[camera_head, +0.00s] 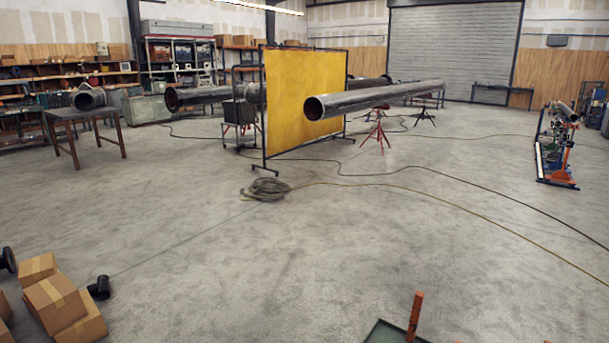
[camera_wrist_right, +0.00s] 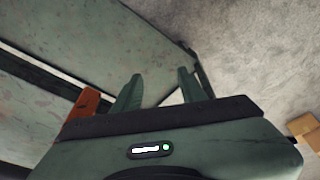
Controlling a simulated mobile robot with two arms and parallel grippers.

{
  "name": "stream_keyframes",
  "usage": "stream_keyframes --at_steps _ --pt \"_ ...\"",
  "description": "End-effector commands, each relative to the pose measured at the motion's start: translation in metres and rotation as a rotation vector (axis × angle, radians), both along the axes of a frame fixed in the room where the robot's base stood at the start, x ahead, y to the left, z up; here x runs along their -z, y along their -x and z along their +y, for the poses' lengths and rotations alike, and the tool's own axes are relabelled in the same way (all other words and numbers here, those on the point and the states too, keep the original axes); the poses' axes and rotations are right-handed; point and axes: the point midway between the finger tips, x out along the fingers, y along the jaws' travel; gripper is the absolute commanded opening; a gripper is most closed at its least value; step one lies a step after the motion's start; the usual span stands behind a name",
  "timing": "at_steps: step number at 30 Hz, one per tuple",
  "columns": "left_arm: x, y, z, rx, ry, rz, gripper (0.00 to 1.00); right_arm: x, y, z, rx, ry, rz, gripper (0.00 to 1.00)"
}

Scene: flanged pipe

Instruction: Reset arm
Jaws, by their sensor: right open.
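My right gripper (camera_wrist_right: 157,76) shows in the right wrist view. Its two dark green fingers stand apart with nothing between them. Beyond the fingers is a worn green surface (camera_wrist_right: 110,40) with reddish specks, and its edge runs down past the right finger. An orange-brown bar (camera_wrist_right: 88,104) lies to the left of the left finger; I cannot tell if they touch. In the head view neither gripper shows. An orange post (camera_head: 415,314) rises at the bottom there, beside a green corner (camera_head: 385,332).
Cardboard boxes (camera_head: 55,302) and a black pipe elbow (camera_head: 99,288) lie on the floor at bottom left. A long pipe (camera_head: 380,97) rests on red stands (camera_head: 377,133) by a yellow screen (camera_head: 290,95). Coiled cable (camera_head: 266,189) lies mid-floor. The nearer concrete floor is mostly clear.

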Motion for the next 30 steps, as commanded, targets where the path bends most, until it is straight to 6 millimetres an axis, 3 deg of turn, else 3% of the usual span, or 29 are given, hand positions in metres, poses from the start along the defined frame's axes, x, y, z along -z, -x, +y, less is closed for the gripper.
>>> stream_keyframes --at_steps 1,5,9,12,15,18,21,24,30 --pt "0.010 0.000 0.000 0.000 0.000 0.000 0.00 0.034 0.004 0.000 -0.002 0.003 0.017 0.42" --pt "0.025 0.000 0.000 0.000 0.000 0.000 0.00 0.120 0.023 -0.002 -0.007 0.005 0.048 0.42" --pt "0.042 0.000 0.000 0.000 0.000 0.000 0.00 0.210 0.062 -0.008 -0.014 0.010 0.084 0.42" --pt "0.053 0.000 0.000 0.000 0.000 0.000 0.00 0.264 0.098 -0.014 -0.021 0.013 0.108 0.42" --pt "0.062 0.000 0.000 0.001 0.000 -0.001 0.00 0.304 0.135 -0.021 -0.025 0.016 0.129 0.42" --pt "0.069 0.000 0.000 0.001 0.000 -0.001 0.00 0.329 0.166 -0.027 -0.029 0.019 0.145 0.42" --pt "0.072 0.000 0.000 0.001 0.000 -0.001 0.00 0.342 0.186 -0.031 -0.032 0.021 0.152 0.42" --pt "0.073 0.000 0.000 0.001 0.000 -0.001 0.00 0.347 0.197 -0.033 -0.034 0.021 0.156 0.42" --pt "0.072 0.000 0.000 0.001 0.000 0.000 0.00 0.347 0.199 -0.034 -0.034 0.021 0.156 0.42"
